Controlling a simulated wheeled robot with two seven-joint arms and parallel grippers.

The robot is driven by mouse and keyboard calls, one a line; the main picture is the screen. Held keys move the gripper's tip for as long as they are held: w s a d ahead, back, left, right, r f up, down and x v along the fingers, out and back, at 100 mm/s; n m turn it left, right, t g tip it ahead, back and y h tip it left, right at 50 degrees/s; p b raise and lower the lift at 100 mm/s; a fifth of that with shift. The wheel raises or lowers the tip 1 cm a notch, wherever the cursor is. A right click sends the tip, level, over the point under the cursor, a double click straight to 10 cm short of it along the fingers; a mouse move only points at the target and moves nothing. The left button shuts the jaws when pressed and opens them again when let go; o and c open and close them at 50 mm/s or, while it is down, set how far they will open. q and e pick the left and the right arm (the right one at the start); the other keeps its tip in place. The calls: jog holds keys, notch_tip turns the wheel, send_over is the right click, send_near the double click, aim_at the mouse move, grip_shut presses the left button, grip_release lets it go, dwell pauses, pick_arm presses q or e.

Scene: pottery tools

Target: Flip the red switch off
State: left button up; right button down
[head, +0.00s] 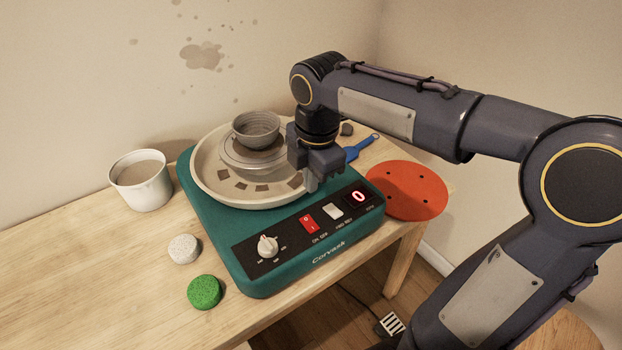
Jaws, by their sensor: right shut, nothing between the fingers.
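The red switch (309,223) sits on the black front panel of a teal pottery wheel (247,281), between a white knob and a white switch. Its exact tilt is too small to tell. A small display (358,197) on the panel shows a red 0. My right gripper (312,186) points down just above and behind the red switch, over the wheel's edge. Its fingers are shut and empty. I cannot tell whether they touch anything. My left gripper is not in view.
A bowl (257,127) stands on the wheel head inside the splash pan (213,184). A white cup (141,179), a pale sponge (184,249) and a green sponge (204,292) are on the left. A blue-handled tool (360,147) and red disc (407,190) lie right.

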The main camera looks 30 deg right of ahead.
aim_at(307, 220)
jog(key=f, duration=0.3)
jog(key=f+b, duration=0.1)
jog(key=f, duration=0.2)
jog(key=w+f+b, duration=0.1)
jog(key=f, duration=0.2)
jog(key=shift+f, duration=0.3)
jog(key=shift+w+f, duration=0.15)
jog(key=shift+f, duration=0.25)
jog(key=shift+f, duration=0.25)
jog(key=shift+s+r, duration=0.15)
jog(key=shift+s, duration=0.65)
jog(key=shift+r+p, duration=0.15)
jog(key=shift+p, duration=0.15)
